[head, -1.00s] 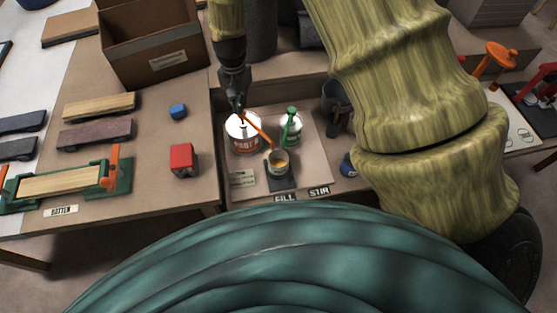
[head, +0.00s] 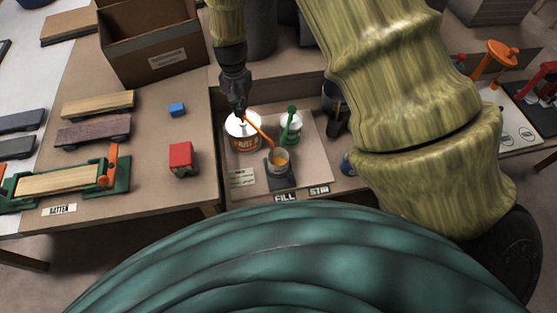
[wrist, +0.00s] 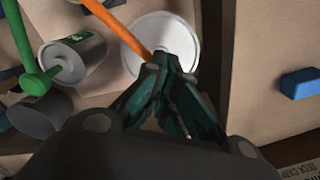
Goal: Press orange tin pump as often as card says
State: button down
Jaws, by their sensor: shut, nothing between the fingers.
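The orange-labelled tin (head: 244,143) stands upright on a board in the tray between the benches. Its white lid (wrist: 150,28) and orange pump spout (head: 259,129) show; the spout slants down toward a cup (head: 279,162) with amber contents on a dark pad. My gripper (head: 240,113) is shut and points down over the tin, at the pump's top. In the wrist view its fingertips (wrist: 166,62) meet at the base of the orange spout (wrist: 122,24) and hide the pump head. A small card (head: 242,178) lies left of the cup; its writing is too small to read.
A second tin (head: 291,134) with a green pump (head: 289,120) stands just right. A dark container (head: 337,112) is further right. A red block (head: 181,157) and blue block (head: 177,109) lie on the left bench, beside a cardboard box (head: 155,50). FILL and STIR labels are at the front.

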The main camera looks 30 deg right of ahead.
jog(key=shift+f, duration=0.25)
jog(key=shift+r+p, duration=1.45)
jog(key=shift+r, duration=0.25)
notch_tip(320, 180, up, 6)
jog(key=p, duration=0.5)
dwell(0.5)
